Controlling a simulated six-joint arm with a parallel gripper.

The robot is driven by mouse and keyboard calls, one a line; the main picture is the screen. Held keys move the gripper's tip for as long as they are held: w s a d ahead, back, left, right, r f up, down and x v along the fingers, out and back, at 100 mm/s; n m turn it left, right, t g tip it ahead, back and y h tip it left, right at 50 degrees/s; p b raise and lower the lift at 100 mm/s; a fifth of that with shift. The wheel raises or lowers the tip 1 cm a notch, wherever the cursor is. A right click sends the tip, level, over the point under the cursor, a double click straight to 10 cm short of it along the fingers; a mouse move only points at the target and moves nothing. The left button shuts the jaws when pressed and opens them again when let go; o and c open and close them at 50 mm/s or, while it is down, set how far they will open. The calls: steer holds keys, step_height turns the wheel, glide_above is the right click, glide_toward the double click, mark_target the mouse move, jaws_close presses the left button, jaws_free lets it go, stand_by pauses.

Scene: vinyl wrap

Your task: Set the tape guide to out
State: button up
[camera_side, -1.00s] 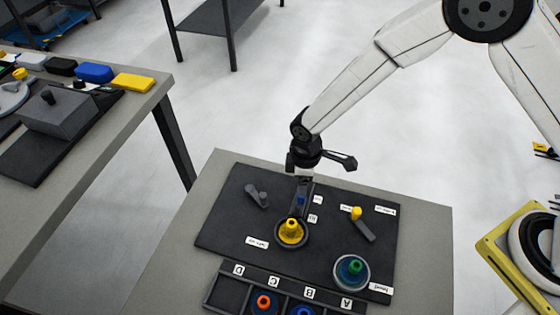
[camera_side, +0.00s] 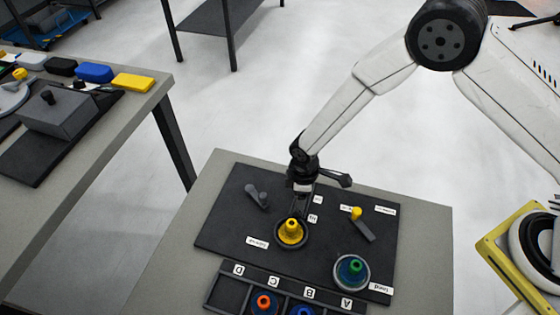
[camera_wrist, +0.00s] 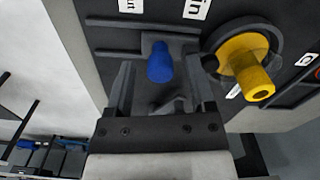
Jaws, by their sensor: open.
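The tape guide's blue knob (camera_wrist: 160,63) shows in the wrist view on a dark grey rail, below and between the "out" label (camera_wrist: 131,5) and the "in" label (camera_wrist: 196,9). I cannot tell exactly which label it lines up with. My gripper (camera_wrist: 163,85) is open, with one finger on each side of the blue knob; contact is not clear. In the side view my gripper (camera_side: 301,208) points down over the guide, just behind the yellow spool piece, and hides the blue knob there.
A yellow knobbed piece in a dark ring (camera_side: 291,233) stands close to my fingers. A grey lever (camera_side: 257,197) is to the left, a yellow-knobbed lever (camera_side: 362,224) to the right. A green knob in a round holder (camera_side: 352,271) and a compartment tray (camera_side: 228,296) are nearer the front.

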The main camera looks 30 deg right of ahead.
jaws_close()
stand_by(1.3)
